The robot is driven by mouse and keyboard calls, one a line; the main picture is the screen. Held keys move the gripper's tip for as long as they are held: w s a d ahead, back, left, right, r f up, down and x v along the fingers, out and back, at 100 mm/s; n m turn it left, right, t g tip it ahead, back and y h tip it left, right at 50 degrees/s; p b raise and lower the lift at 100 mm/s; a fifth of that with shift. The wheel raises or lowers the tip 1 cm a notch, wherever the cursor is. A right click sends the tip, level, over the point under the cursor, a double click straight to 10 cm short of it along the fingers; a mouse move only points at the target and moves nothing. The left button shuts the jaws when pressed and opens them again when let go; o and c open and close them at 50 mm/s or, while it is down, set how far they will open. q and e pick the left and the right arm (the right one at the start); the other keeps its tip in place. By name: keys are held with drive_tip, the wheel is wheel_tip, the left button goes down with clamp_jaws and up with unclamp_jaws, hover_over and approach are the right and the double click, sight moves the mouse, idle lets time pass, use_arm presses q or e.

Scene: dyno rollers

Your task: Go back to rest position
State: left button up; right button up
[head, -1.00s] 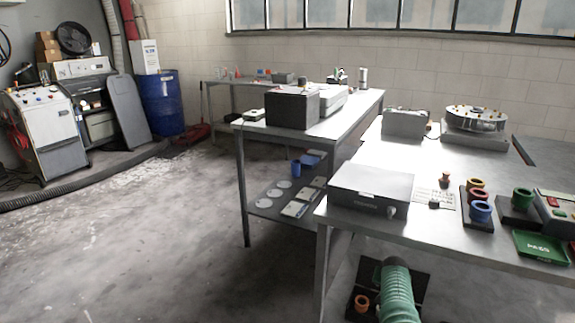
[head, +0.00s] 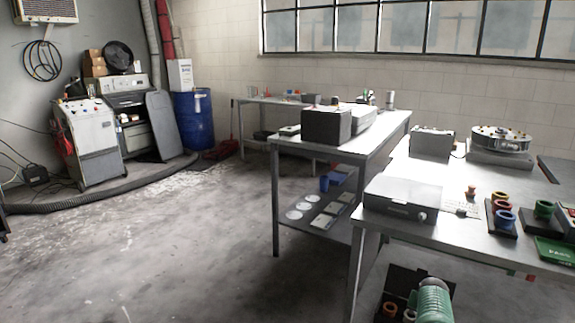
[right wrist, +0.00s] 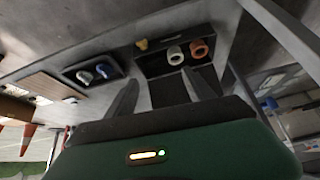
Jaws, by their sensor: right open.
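My right gripper (right wrist: 160,92) shows in the right wrist view, with two dark fingers spread apart and nothing between them. Its green body (right wrist: 230,150) has a small lit yellow and green strip. Beyond the fingers is a dark tray (right wrist: 150,68) with a white ring (right wrist: 174,55) and an orange-red ring (right wrist: 199,48), apart from the fingers.
A metal workbench (head: 470,230) stands at the right in the head view, with a grey box (head: 402,196) and ring holders on it. A blue barrel (head: 193,120) stands at the back. Open concrete floor (head: 170,250) lies at left.

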drive_tip(key=s+a+r+n+g+y, duration=0.1)
drive_tip(key=s+a+r+n, duration=0.1)
drive_tip(key=s+a, duration=0.85)
drive_tip(key=s+a+r+n+g+y, duration=0.1)
drive_tip(key=s+a+n, duration=0.3)
drive_tip(key=s, duration=1.1)
drive_tip(key=s+a+r+n+g+y, duration=0.1)
drive_tip(key=s+a+r+y, duration=0.1)
drive_tip(key=s+a, duration=0.9)
drive_tip(key=w+p+v, duration=0.2)
drive_tip(key=p+v, duration=1.3)
drive_tip(key=p, duration=0.1)
drive_tip(key=w+r+p+v, duration=0.1)
drive_tip(key=w+p+v, duration=0.1)
drive_tip(key=p+v, duration=1.4)
drive_tip(key=shift+d, duration=0.4)
drive_tip(key=shift+r, duration=0.15)
